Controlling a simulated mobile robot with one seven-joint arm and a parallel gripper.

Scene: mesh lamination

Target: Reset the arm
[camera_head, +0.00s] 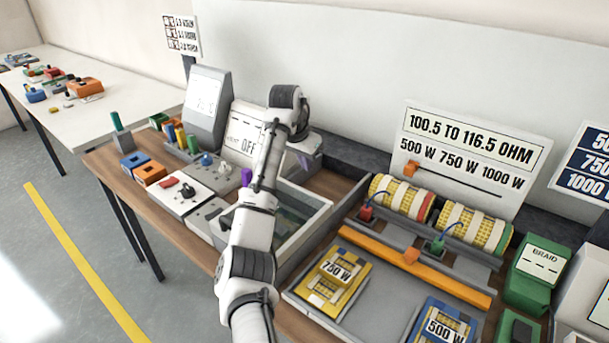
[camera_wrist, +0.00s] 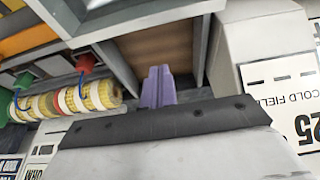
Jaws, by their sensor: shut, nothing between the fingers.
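My arm rises from the bottom of the head view over the middle of the bench, bends at the top and comes down on the far side. My gripper (camera_wrist: 158,88) has purple fingers pressed together with nothing between them in the wrist view. In the head view only a little purple of my gripper (camera_head: 303,160) shows beside the wrist, above the back of the bench near the glass-like tray (camera_head: 318,208).
Rolls of yellow mesh (camera_head: 460,227) with red and green clips stand right of the arm. In front lie a 750 W card (camera_head: 322,300), a 500 W card (camera_head: 425,330) and an orange bar (camera_head: 380,250). A switch box (camera_head: 180,190) is at left. A green BRAID box (camera_head: 530,285) is at right.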

